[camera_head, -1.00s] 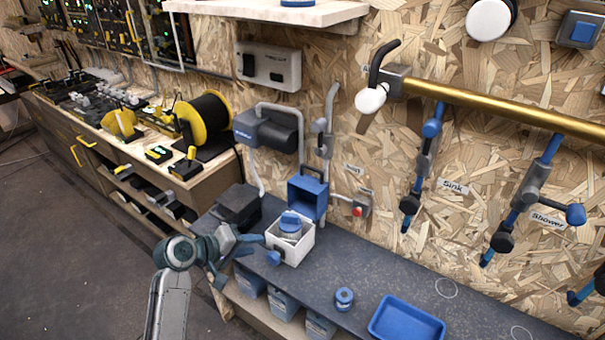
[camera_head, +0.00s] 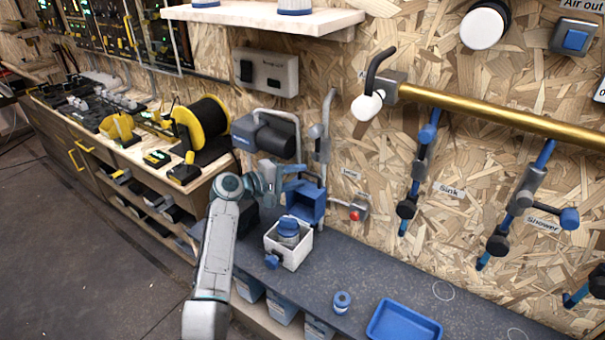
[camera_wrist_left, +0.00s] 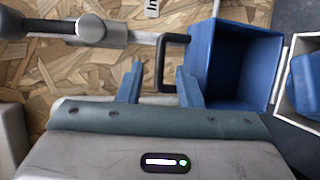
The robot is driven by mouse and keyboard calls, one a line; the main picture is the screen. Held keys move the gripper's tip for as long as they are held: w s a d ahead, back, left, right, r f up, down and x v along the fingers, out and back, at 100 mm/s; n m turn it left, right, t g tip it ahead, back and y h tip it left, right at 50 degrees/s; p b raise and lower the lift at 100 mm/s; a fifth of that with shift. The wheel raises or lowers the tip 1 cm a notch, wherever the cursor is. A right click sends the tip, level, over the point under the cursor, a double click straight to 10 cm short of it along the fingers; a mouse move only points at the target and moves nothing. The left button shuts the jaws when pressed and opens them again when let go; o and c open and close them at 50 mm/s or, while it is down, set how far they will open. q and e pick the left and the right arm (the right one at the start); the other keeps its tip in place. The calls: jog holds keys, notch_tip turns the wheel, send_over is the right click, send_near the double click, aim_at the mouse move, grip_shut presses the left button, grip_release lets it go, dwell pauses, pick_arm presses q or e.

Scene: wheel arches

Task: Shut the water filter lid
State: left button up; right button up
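The water filter's white square housing (camera_head: 289,245) stands on the dark bench with a blue-capped cartridge (camera_head: 288,228) inside. Its hollow blue lid (camera_head: 306,203) stands open behind the housing, its cavity facing out. My left gripper (camera_head: 290,176) is up at the lid's upper left side and partly covers it. In the left wrist view, the lid (camera_wrist_left: 236,62) is on the right, with its black handle (camera_wrist_left: 160,50) on its left side. The fingers of my left gripper (camera_wrist_left: 160,68) are open, one on each side of the handle's bar; contact cannot be told. My right gripper is not in view.
A blue knob (camera_head: 272,262) sticks out from the housing's front. A small blue-and-white part (camera_head: 342,301) and a blue tray (camera_head: 404,322) lie to the right. A grey pipe (camera_head: 327,140) and a red-buttoned wall fitting (camera_head: 356,211) are close to the lid.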

pick_arm(q)
jog(key=shift+w+d+f, duration=0.1)
jog(key=shift+w+d, duration=0.2)
jog(key=shift+d, duration=0.2)
jog(key=shift+w+d+f, duration=0.15)
jog(key=shift+w+d, duration=0.1)
jog(key=shift+d, duration=0.2)
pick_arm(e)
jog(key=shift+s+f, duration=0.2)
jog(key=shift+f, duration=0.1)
pick_arm(q)
grip_shut()
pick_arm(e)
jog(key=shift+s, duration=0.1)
pick_arm(q)
jog(key=shift+a, duration=0.15)
